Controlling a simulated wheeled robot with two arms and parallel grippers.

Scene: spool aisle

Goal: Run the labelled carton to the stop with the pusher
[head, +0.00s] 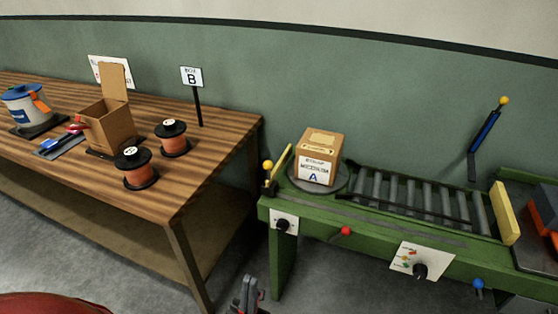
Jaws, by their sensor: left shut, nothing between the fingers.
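The labelled carton (313,172), brown with a white label marked A, sits upright on a round grey plate (300,186) at the left end of the roller conveyor (420,197). A thin upright yellow bar (283,163) stands just left of the carton, beside a yellow-knobbed lever (268,172). I cannot tell which part is the pusher. A yellow block (505,212) stands across the right end of the rollers, like a stop. My left gripper (249,290) is shut and empty at the bottom edge, low in front of the conveyor and apart from it. My right gripper is out of view.
A wooden table (200,186) at left holds an open box (108,125), spools (138,168), a bucket (24,108) and a B sign (191,77). The conveyor's green front has a red knob (346,231), a dial panel (415,260) and a blue knob (478,284). The rollers are clear.

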